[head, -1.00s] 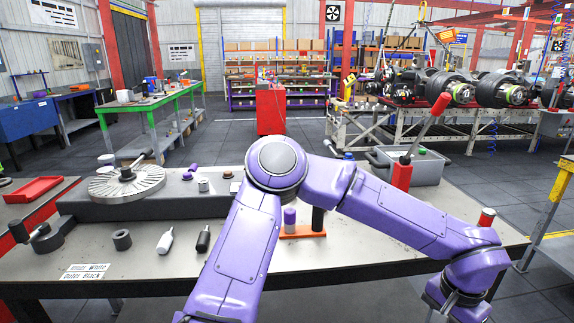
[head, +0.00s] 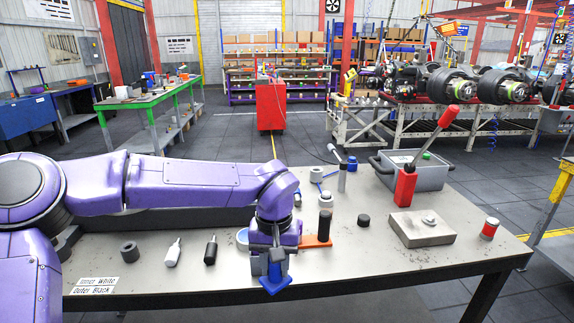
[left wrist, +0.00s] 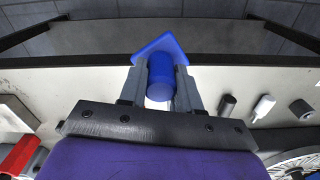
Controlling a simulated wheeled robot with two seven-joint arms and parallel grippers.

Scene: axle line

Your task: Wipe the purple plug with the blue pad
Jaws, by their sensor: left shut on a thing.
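My left gripper (head: 268,262) points down above the front part of the bench. It is shut on the blue pad (head: 274,287), a flat pointed plate with a round blue grip. The left wrist view shows the blue pad (left wrist: 160,50) between the two fingers of the gripper (left wrist: 160,92). The purple plug cannot be made out now; my left arm and gripper cover part of the orange holder (head: 318,241) where a purple piece showed earlier. A dark cylinder (head: 325,224) stands upright on that holder. My right gripper is out of view.
The bench (head: 365,262) has free room right of the gripper. A grey block (head: 422,228), a red-handled lever (head: 406,185) and a red-capped can (head: 489,229) stand at right. A white bottle (head: 173,254), a black bottle (head: 210,252) and a dark ring (head: 129,251) are at left.

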